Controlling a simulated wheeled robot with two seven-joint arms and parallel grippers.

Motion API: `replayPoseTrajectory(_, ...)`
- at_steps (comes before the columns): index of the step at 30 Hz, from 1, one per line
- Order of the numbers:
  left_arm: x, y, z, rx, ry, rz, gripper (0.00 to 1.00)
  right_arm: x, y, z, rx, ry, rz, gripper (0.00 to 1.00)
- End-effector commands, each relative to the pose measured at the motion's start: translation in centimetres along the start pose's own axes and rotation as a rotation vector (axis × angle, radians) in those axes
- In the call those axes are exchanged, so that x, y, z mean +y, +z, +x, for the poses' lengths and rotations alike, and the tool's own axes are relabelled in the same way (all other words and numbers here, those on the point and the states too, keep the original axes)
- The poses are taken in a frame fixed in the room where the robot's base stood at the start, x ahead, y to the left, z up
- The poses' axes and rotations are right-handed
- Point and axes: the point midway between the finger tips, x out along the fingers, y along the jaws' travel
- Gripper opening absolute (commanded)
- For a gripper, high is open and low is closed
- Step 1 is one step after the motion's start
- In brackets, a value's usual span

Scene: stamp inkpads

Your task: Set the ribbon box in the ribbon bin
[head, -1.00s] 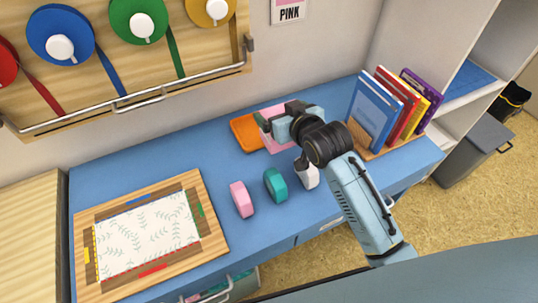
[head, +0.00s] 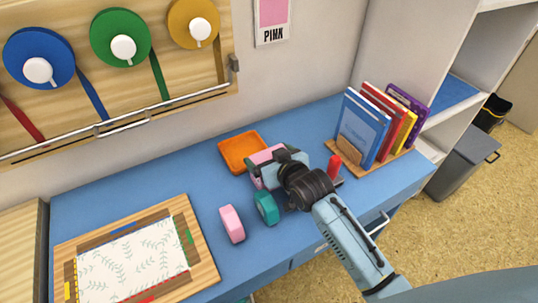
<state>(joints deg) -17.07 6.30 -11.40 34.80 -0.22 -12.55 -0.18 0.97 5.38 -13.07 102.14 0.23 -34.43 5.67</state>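Nothing in view is labelled as the ribbon box or the ribbon bin, so I cannot tell which things they are. A pink item (head: 265,155) lies on the blue desk beside the orange tray, partly hidden by my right gripper. My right gripper (head: 257,175) is low over the desk at this pink item's near side. Its fingertips are mostly hidden, so I cannot tell whether it is open or holds anything. My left gripper is out of view.
A pink piece (head: 232,224) and a teal piece (head: 265,208) stand left of my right arm. The orange tray (head: 242,165) looks empty. A red item (head: 333,167) is near the books (head: 365,130). A patterned board (head: 195,225) lies left. A grey bin (head: 463,160) stands right.

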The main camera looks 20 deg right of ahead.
Motion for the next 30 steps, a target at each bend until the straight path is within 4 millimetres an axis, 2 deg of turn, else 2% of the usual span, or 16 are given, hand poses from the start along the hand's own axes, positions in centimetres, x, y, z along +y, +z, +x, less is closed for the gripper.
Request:
replayPoseTrajectory(2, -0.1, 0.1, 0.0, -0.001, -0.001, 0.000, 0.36, 0.0, 0.0, 0.0, 0.000, 0.000, 0.000, 1.00)
replayPoseTrajectory(11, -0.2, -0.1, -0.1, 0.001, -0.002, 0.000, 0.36, 0.0, -0.4, -0.2, 0.001, 0.000, 0.000, 1.00)
replayPoseTrajectory(13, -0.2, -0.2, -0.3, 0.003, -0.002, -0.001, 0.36, 0.0, -0.3, -0.9, 0.000, 0.000, 0.000, 1.00)
replayPoseTrajectory(17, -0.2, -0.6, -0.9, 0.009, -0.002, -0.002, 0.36, 0.0, -0.3, -3.1, -0.002, 0.000, 0.000, 1.00)
replayPoseTrajectory(24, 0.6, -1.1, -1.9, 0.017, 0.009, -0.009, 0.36, 0.0, -0.3, -8.3, -0.002, 0.000, 0.000, 1.00)
replayPoseTrajectory(30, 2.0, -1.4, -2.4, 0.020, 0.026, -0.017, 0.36, 0.0, -0.3, -11.2, -0.002, 0.001, 0.000, 1.00)
